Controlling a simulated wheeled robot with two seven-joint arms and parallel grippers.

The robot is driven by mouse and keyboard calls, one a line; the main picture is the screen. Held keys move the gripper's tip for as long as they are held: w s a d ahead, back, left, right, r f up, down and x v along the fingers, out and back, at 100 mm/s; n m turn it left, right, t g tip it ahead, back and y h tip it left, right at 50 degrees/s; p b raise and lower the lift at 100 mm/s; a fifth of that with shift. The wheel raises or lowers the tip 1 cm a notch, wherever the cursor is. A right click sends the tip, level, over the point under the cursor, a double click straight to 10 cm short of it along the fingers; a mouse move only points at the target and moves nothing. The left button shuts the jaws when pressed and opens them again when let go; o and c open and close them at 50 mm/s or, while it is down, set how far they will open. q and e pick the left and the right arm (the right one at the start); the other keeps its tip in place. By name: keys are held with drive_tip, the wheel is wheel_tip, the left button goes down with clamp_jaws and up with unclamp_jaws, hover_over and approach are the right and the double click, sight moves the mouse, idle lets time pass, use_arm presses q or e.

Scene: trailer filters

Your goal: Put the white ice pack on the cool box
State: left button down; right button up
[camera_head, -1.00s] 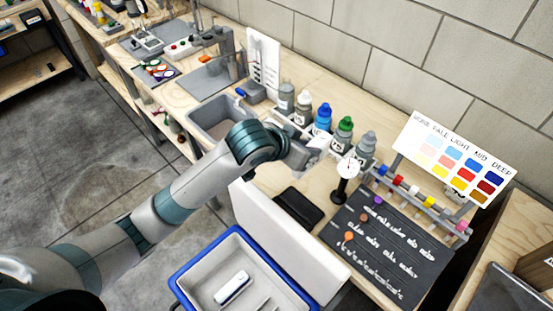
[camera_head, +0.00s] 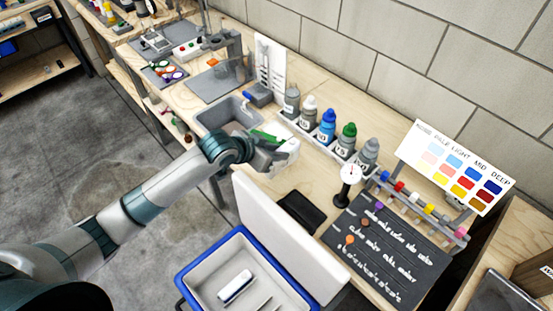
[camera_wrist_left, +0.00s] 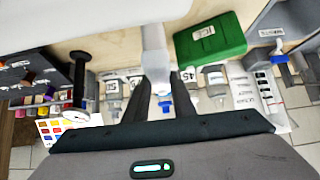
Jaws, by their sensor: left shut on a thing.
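My left gripper (camera_head: 270,150) is over the workbench, between the sink and the row of bottles. It is shut on the white ice pack (camera_head: 286,158). The cool box (camera_head: 184,275) has a blue rim and pale inside, and stands open at the bottom of the head view. Its white lid (camera_head: 285,235) stands up along the bench side. My right gripper is out of view.
A green ice pack (camera_head: 262,136) lies just beside my left gripper; it also shows in the left wrist view (camera_wrist_left: 211,42). Several labelled bottles (camera_head: 327,127) stand behind. A black pad (camera_head: 301,212) and a gauge (camera_head: 347,180) are to the right. A white item (camera_head: 235,287) lies inside the box.

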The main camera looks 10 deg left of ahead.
use_arm(q)
wheel_tip(320, 180, down, 3)
drive_tip(key=shift+f+p, duration=0.15)
drive_tip(key=shift+p, duration=0.65)
drive_tip(key=shift+f, duration=0.3)
drive_tip(key=c, duration=1.5)
unclamp_jaws()
drive_tip(key=shift+f, duration=0.15)
drive_tip(key=shift+b+v, duration=1.3)
drive_tip(key=shift+v, duration=4.85)
